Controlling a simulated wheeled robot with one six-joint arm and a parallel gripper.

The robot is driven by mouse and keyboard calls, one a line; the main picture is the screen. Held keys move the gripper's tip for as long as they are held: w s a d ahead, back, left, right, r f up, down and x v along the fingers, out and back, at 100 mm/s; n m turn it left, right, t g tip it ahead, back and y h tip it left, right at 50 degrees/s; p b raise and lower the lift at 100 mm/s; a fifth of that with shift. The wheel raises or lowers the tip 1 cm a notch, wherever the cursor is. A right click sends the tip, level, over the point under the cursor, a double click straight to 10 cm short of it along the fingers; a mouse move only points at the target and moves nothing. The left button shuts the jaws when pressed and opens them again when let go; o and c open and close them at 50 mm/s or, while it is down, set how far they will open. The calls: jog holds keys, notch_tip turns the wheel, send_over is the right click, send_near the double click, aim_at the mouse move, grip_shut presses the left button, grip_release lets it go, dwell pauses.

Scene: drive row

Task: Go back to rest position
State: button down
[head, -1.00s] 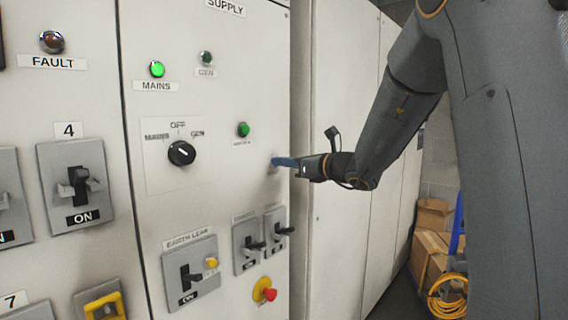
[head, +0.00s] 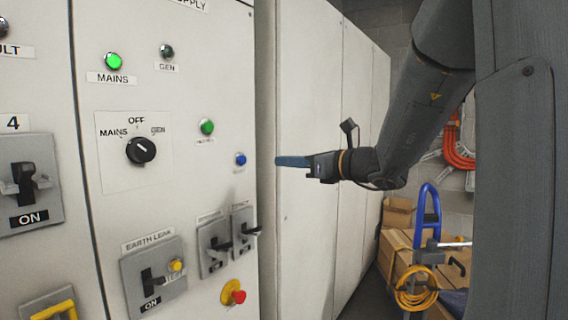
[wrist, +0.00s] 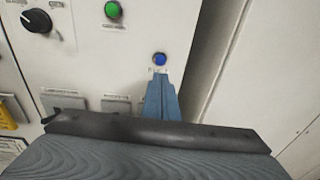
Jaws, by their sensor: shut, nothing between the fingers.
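My gripper (head: 277,161) is shut and empty, its blue fingers pointing left toward the panel in the head view. The fingertips are to the right of a small blue button (head: 240,159) and apart from it. In the wrist view the closed fingers (wrist: 161,82) point up, with the blue button (wrist: 159,59) just beyond their tips. The label under that button is too small to read, and the fingertips partly cover it in the wrist view.
The panel carries a black rotary knob (head: 141,151), a lit green MAINS lamp (head: 114,61), several breakers and a red stop button (head: 233,293). A blue hand truck (head: 427,213), a yellow cable coil (head: 417,288) and cardboard boxes (head: 397,211) stand at the right.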

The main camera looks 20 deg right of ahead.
jog(key=s+a+f+n+g+h, duration=0.1)
jog(key=s+a+f+n+g, duration=0.25)
jog(key=f, duration=0.45)
jog(key=s+a+f+n+g, duration=0.3)
jog(key=s+a+f+n, duration=0.15)
jog(key=f, duration=0.25)
jog(key=s+a+f+n+g+h, duration=0.1)
jog(key=s+a+f+n+g, duration=0.3)
jog(key=f, duration=0.4)
jog(key=s+d+f+n+g+h, duration=0.1)
jog(key=s+d+f+n+h, duration=0.2)
jog(key=s+f+n, duration=0.3)
jog(key=s+d+f+n+g+h, duration=0.2)
jog(key=s+f+n, duration=0.4)
jog(key=n, duration=0.5)
jog(key=shift+s+d+n+h, duration=0.3)
jog(key=shift+s+d+h, duration=0.15)
jog(key=shift+s+h, duration=0.6)
jog(key=shift+w+g, duration=0.1)
jog(key=shift+g, duration=0.15)
